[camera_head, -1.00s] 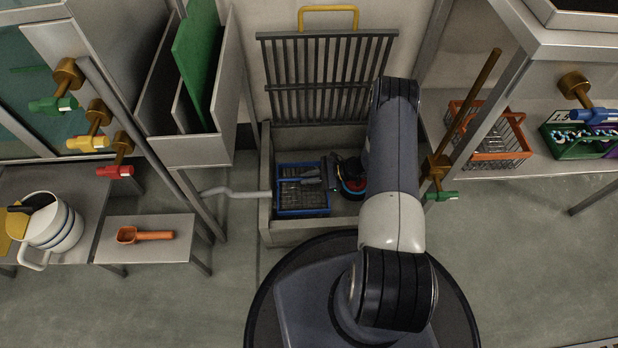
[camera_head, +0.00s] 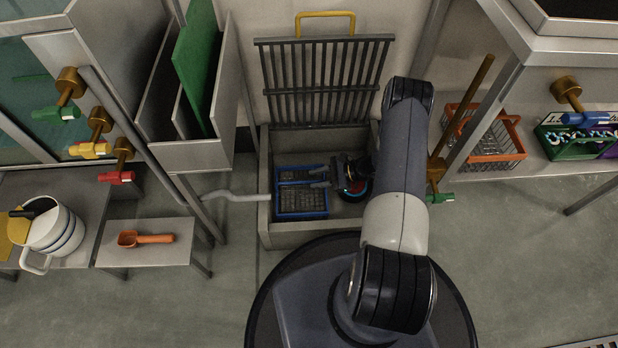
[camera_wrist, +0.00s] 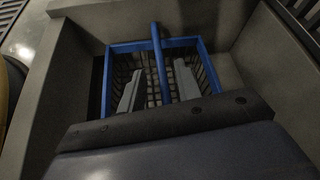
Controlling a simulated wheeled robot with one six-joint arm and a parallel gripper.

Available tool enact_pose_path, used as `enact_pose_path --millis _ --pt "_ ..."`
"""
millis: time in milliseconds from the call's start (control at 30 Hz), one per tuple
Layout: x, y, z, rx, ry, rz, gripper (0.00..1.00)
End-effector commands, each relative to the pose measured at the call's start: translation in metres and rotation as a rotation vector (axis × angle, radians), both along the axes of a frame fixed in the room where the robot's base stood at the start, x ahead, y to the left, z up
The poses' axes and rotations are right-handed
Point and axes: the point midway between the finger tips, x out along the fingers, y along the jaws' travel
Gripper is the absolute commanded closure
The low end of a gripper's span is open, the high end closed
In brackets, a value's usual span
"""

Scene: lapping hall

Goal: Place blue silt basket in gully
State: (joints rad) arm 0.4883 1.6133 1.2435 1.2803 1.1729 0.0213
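The blue silt basket (camera_head: 301,215) sits down inside the grey concrete gully (camera_head: 265,180), toward its left side. It looks upright, with a dark mesh and a blue handle across its top. In the wrist view the blue basket (camera_wrist: 123,47) lies straight ahead, its handle running between my two grey fingers. My gripper (camera_head: 319,177) is at the basket's right side in the head view. In the wrist view my gripper (camera_wrist: 158,82) is open, with a visible gap between each finger and the handle. The basket's underside is hidden.
A dark slotted grate (camera_head: 325,85) with a yellow handle stands upright behind the gully. A grey pipe (camera_head: 235,196) runs to the gully's left wall. An orange basket (camera_head: 495,140) stands on the right shelf. An orange scoop (camera_head: 150,239) lies on a low left table.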

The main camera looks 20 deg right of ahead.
Motion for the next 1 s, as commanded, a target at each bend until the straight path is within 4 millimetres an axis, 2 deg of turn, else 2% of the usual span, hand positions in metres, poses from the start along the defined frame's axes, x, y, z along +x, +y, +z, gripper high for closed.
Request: enact_pose_path --millis 100,300,1000 --pt "-0.005 -0.017 0.011 0.000 0.000 -0.003 0.68" --pt "-0.010 -0.029 0.016 0.000 0.000 -0.001 0.68" --pt "-0.010 -0.030 0.015 0.000 0.001 0.000 0.68"
